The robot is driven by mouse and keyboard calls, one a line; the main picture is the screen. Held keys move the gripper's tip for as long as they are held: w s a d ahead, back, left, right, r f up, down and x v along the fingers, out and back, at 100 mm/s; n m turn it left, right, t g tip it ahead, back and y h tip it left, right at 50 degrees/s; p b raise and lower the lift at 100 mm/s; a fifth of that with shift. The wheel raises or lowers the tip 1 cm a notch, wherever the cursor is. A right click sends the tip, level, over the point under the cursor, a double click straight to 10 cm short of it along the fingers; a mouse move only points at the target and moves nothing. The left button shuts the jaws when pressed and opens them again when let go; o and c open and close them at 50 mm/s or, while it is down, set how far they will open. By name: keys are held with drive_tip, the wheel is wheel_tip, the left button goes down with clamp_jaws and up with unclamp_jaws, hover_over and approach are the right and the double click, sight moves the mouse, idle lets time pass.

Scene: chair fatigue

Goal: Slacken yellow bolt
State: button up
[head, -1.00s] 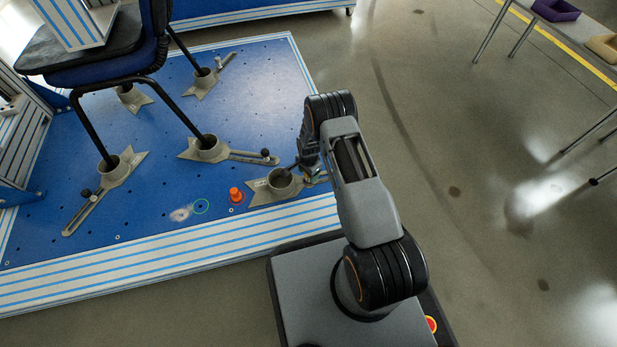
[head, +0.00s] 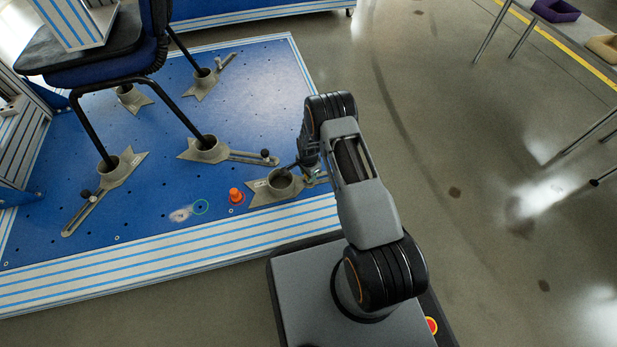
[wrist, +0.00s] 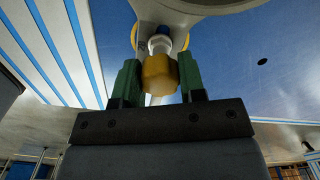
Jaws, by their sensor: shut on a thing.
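The yellow bolt (wrist: 159,74) shows in the wrist view with a yellow hexagonal head, between the two green fingers of my gripper (wrist: 158,82). My gripper is shut on the bolt head. Behind the bolt is a pale metal shaft, and a grey clamp foot (wrist: 200,6) with a round cup lies beyond it. In the head view the same clamp foot (head: 262,192) sits near the right front edge of the blue platform, and my arm's end hides the bolt there.
An orange-red knob (head: 235,195) stands left of the clamp foot on the blue platform (head: 150,225). Several other clamp feet hold the legs of a chair (head: 120,77). Open grey floor lies to the right, with a table (head: 590,25) at the upper right.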

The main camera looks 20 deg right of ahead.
drive_tip(key=n, duration=0.3)
drive_tip(key=shift+n, duration=0.3)
drive_tip(key=n, duration=0.4)
idle(0.3)
drive_tip(key=n, duration=0.4)
idle(0.4)
drive_tip(key=n, duration=0.4)
